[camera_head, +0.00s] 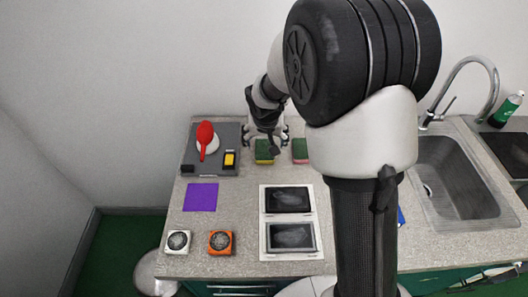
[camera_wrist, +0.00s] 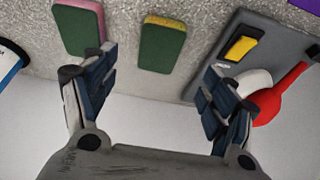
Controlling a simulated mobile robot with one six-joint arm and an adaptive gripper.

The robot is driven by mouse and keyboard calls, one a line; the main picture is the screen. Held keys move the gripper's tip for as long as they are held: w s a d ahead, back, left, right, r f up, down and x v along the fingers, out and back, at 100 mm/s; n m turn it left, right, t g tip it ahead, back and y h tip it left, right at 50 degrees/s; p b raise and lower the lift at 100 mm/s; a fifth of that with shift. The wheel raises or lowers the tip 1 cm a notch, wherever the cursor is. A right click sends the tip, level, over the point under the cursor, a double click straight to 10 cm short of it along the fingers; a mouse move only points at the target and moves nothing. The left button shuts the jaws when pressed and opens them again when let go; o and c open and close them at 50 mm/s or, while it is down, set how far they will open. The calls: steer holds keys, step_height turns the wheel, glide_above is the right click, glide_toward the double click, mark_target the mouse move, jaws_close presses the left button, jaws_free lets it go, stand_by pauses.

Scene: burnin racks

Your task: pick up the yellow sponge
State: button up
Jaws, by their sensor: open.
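The yellow sponge (camera_head: 264,154) lies on the counter with its green face showing, in front of the back wall; its yellow edge shows in the wrist view (camera_wrist: 161,46). A second sponge, green with a pink edge (camera_head: 300,152), lies to its right; it also shows at the upper left of the wrist view (camera_wrist: 78,28). My gripper (camera_head: 266,137) is open and empty near the yellow sponge. In the wrist view its fingers (camera_wrist: 158,72) are spread wide, with the yellow sponge beyond the gap between them. I see no contact, and the remaining distance is hard to judge.
To the left lies a grey scale-like device (camera_head: 225,165) with a red object (camera_head: 205,137) on it. A purple mat (camera_head: 200,197), white and orange round-faced boxes (camera_head: 178,241) (camera_head: 221,242) and a double-screen panel (camera_head: 291,219) lie nearer. The sink (camera_head: 450,175) is right.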

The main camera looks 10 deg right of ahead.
mark_target(265, 150)
steer(key=b+x, duration=0.3)
steer(key=x, duration=0.7)
steer(key=shift+f, duration=0.1)
steer(key=shift+c, duration=0.5)
steer(key=c, duration=0.7)
